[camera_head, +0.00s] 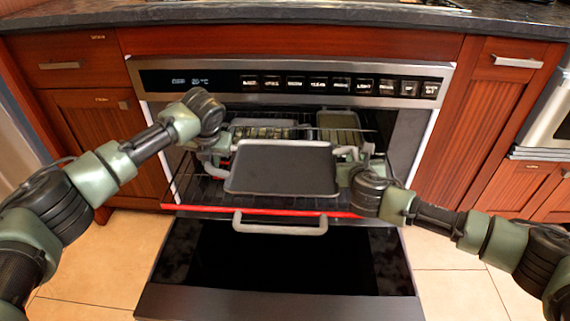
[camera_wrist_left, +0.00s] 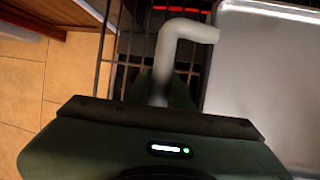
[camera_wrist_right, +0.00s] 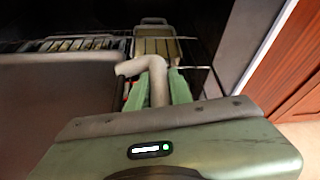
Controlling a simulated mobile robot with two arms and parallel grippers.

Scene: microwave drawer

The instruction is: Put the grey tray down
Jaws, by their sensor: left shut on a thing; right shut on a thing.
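The grey tray (camera_head: 280,168) is a dark, shallow, round-cornered pan with pale bent handles at its sides. It lies over the pulled-out wire rack (camera_head: 185,190) in front of the open appliance. I cannot tell whether it touches the rack. My left gripper (camera_wrist_left: 163,88) is shut on the tray's left handle (camera_wrist_left: 185,38). My right gripper (camera_wrist_right: 158,90) is shut on the right handle (camera_wrist_right: 145,66), with green fingers on either side of it. The tray's surface also shows in the left wrist view (camera_wrist_left: 265,75) and in the right wrist view (camera_wrist_right: 65,95).
The rack has a red front bar (camera_head: 265,211). Below it, a dark open door or drawer panel (camera_head: 280,262) reaches forward, near a pale bar handle (camera_head: 280,229). Slatted pieces (camera_head: 340,135) are deeper inside. Wooden cabinets (camera_head: 95,125) flank the appliance.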

